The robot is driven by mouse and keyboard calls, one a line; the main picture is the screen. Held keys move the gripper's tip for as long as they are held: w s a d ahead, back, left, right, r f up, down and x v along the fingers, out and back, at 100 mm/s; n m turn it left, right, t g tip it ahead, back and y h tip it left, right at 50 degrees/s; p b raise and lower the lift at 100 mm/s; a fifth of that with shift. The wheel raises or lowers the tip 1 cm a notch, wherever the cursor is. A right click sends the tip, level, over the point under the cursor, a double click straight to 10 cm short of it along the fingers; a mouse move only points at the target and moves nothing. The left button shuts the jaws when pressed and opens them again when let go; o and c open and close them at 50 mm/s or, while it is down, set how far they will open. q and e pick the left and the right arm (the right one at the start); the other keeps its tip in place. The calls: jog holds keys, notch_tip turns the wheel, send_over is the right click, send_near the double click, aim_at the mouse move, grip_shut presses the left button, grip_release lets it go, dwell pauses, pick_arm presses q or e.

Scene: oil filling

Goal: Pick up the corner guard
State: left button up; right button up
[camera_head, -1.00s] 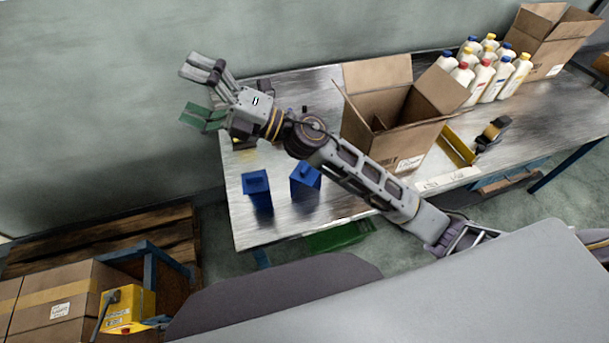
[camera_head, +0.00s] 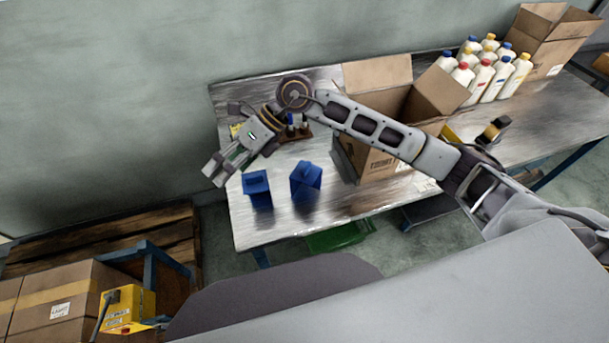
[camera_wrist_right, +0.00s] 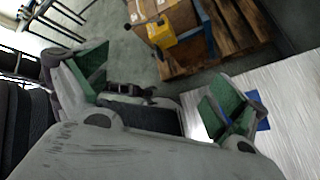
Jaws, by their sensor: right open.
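Two blue blocky pieces, the left one (camera_head: 257,188) and the right one (camera_head: 306,180), stand apart near the left end of the metal table; I take these as the likely corner guards but cannot tell for sure. My right gripper (camera_head: 222,168) hangs by the table's left edge, up and left of the left blue piece and apart from it. In the right wrist view my right gripper (camera_wrist_right: 158,85) has its green-padded fingers wide apart with nothing between them. A bit of blue (camera_wrist_right: 263,124) shows behind one finger, over the table. My left gripper is out of view.
An open cardboard box (camera_head: 372,165) stands mid-table, partly behind my right forearm. White bottles (camera_head: 487,78) and another open box (camera_head: 545,45) stand at the far right. Closed boxes and a yellow container (camera_head: 126,305) sit on the left. The table front near the blue pieces is clear.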

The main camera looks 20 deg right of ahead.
jog(key=w+d+f+t+h, duration=0.1)
jog(key=w+d+f+h, duration=0.15)
jog(key=d, duration=0.25)
jog(key=w+d+f+h, duration=0.1)
jog(key=w+d+h, duration=0.15)
jog(key=d, duration=0.25)
jog(key=t+h, duration=0.1)
jog(key=h, duration=0.4)
send_over(306, 166)
jog(key=shift+a+r+m, duration=0.2)
jog(key=shift+r+m, duration=0.05)
jog(key=shift+m, duration=0.15)
jog(key=shift+f+p, duration=0.8)
jog(key=shift+f, duration=3.5)
jog(key=shift+f, duration=0.1)
jog(key=shift+d+f+p, duration=0.2)
jog(key=shift+f+p, duration=0.55)
jog(key=shift+f, duration=0.4)
jog(key=shift+f+p, duration=0.3)
jog(key=shift+f, duration=1.05)
